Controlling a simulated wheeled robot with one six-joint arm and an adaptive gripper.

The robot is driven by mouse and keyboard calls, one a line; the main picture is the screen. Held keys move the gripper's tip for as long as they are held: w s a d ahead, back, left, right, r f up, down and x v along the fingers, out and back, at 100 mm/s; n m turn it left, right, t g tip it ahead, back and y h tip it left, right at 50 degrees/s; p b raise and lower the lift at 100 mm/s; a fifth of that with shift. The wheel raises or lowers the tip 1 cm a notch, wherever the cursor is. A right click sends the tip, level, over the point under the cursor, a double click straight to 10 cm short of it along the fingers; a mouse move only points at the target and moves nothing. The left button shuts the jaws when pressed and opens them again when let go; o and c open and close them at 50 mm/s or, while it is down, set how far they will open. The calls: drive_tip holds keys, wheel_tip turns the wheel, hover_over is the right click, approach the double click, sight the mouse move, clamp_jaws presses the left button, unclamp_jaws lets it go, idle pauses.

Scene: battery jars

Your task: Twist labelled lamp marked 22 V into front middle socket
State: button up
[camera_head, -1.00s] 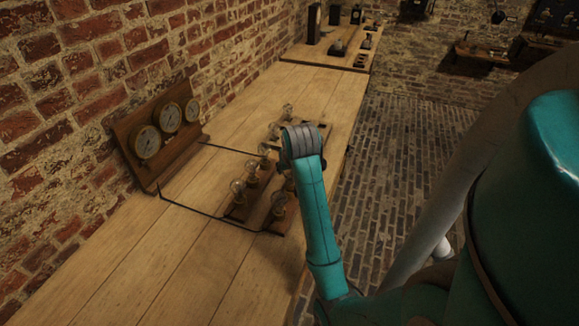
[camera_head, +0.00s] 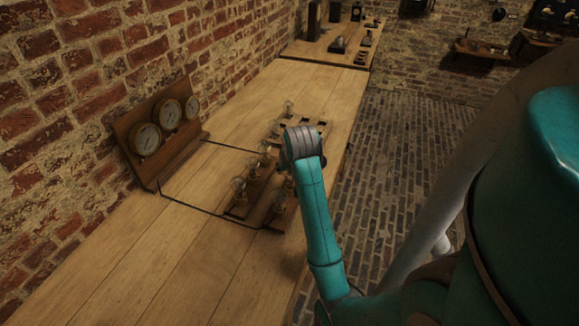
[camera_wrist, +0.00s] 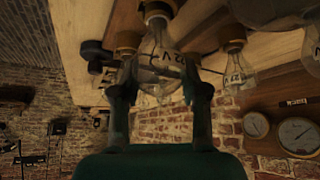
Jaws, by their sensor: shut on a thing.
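In the wrist view, my gripper (camera_wrist: 160,88) is shut on a clear glass lamp (camera_wrist: 160,55) with a label whose "22 V" marking appears upside down. One finger is on each side of the bulb, and its brass end points to the top of the picture. I cannot tell whether that end is in a socket. In the head view, my wrist hides the fingers. The front wooden socket strip (camera_head: 262,213) carries a lamp (camera_head: 280,200) at its near end. Another bulb (camera_head: 289,183) shows beside my wrist; its seating is unclear. The middle socket is not clearly visible.
The back strip (camera_head: 238,211) holds several upright lamps close by. A slatted wooden rack (camera_head: 322,124) stands beyond my wrist. A gauge board (camera_head: 133,160) stands by the brick wall, with dark wires running from it. The near bench top (camera_head: 150,260) is clear.

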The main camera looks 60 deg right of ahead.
drive_tip(key=shift+f, duration=0.35)
idle(0.7)
drive_tip(key=shift+m+g+h, duration=0.4)
drive_tip(key=shift+m+g, duration=0.2)
drive_tip(key=shift+m, duration=0.4)
drive_tip(key=m+g, duration=0.1)
drive_tip(key=m, duration=0.1)
drive_tip(key=m+g, duration=0.1)
drive_tip(key=m, duration=0.1)
drive_tip(key=shift+s+d+h, duration=0.1)
drive_tip(key=shift+s+h, duration=0.2)
drive_tip(key=shift+s, duration=0.1)
drive_tip(key=o, duration=1.2)
drive_tip(key=shift+c, duration=0.2)
